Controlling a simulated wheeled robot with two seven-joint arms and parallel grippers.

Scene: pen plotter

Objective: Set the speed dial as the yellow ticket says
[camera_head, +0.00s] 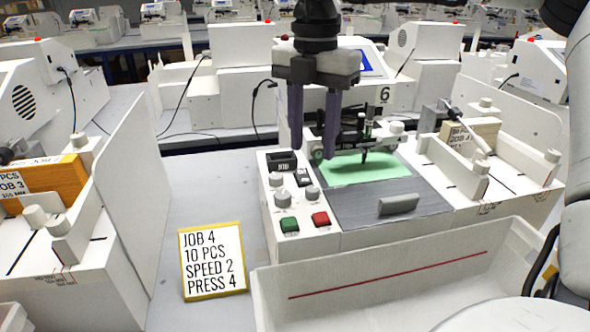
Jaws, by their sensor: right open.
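The yellow-edged ticket (213,262) stands on the grey table and reads JOB 4, 10 PCS, SPEED 2, PRESS 4. The plotter's control panel (299,240) is right of it. The panel carries several small grey knobs, among them one at the left (276,180) and one at the right (312,194). Their labels and settings are too small to read, so I cannot tell which is the speed dial. My right gripper (313,157) points down above the panel's back part, open and empty, its two dark fingers apart. My left gripper is not in view.
A green button (289,224) and a red button (320,219) sit at the panel's front. A green sheet (358,168) lies under the pen carriage. A white tray (385,262) stands in front. A white upright panel (128,185) stands left; bare table lies behind the ticket.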

